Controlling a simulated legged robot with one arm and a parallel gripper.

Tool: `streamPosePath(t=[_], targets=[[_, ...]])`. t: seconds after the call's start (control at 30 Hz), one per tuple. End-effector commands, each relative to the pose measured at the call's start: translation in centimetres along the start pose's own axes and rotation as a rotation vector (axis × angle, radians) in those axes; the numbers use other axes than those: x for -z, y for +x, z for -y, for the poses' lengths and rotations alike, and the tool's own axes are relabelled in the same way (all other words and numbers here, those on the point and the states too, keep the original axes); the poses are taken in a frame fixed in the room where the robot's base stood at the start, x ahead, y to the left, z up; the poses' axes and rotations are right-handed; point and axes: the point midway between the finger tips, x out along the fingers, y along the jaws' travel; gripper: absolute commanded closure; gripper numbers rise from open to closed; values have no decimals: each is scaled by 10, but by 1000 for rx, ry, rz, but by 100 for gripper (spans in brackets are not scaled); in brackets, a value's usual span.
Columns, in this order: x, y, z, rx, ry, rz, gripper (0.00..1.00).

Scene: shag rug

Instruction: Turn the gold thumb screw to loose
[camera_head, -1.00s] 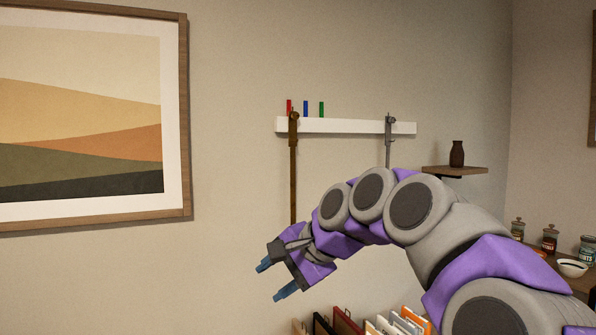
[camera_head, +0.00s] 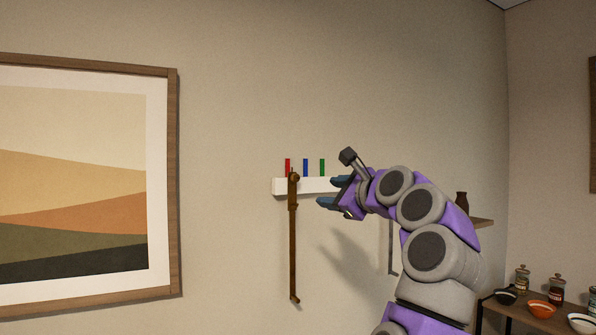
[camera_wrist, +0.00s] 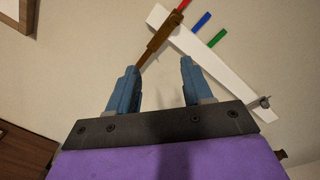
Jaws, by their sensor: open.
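A bronze-gold bar clamp (camera_head: 293,235) hangs from the left end of a white wall ledge (camera_head: 279,187). A small gold-brown knob, apparently the thumb screw (camera_head: 295,177), is at its top; its turn position is too small to read. In the wrist view the clamp (camera_wrist: 163,37) lies beyond my fingertips, angled up to the right. My gripper (camera_head: 328,192) is open and empty, right of the clamp and apart from it. Both blue fingers show in the wrist view (camera_wrist: 159,67), spread wide, with bare wall behind the gap.
Red (camera_head: 287,167), blue (camera_head: 305,167) and green (camera_head: 322,167) pegs stand on the ledge. A grey clamp (camera_head: 391,255) is mostly hidden behind my arm. A framed picture (camera_head: 173,180) hangs at left. Bowls and jars stand on a table at lower right.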

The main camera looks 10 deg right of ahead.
Motion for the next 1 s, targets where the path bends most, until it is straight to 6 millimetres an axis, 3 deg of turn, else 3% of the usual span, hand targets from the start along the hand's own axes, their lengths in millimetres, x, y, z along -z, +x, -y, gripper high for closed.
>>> streamPosePath(t=[0.2,0.37,1.0], targets=[[-12,-12,17,76,43,3,50],[-11,-5,20,79,50,3,50],[-14,113,31,78,46,-1,50]])
